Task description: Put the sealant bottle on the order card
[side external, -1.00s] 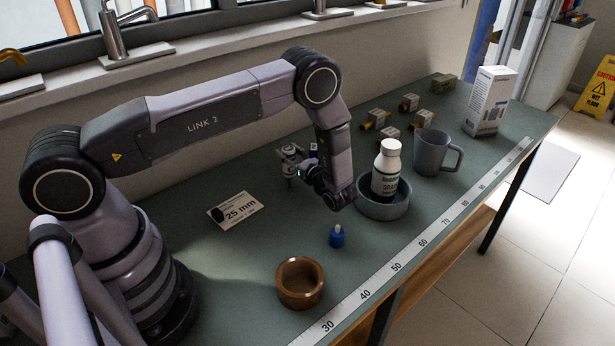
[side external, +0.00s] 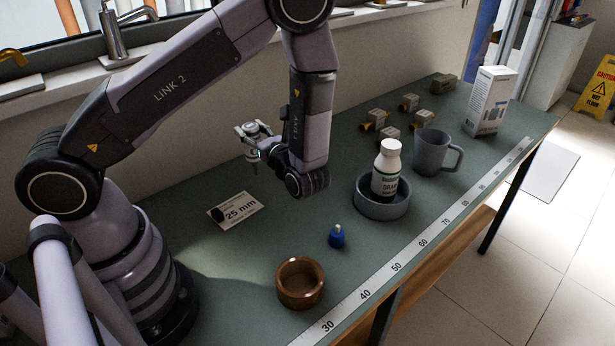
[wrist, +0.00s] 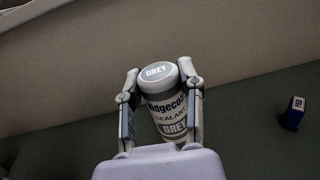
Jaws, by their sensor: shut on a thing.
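My gripper (side external: 257,140) is shut on the sealant bottle (side external: 252,156), holding it in the air above the back part of the bench, to the right of and behind the order card. In the wrist view the bottle (wrist: 166,108) sits between both fingers of my gripper (wrist: 160,90), with a grey cap marked "GREY" and a white "SEALANT" label. The order card (side external: 243,214), white with "25 mm" printed on it, lies flat on the bench. A small black thing (side external: 216,213) rests on its left end.
A white drain bottle (side external: 386,168) stands in a grey bowl (side external: 382,206). A blue dropper bottle (side external: 337,237) and a brown ring (side external: 300,283) are in front. The wrist view shows a blue box (wrist: 294,112).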

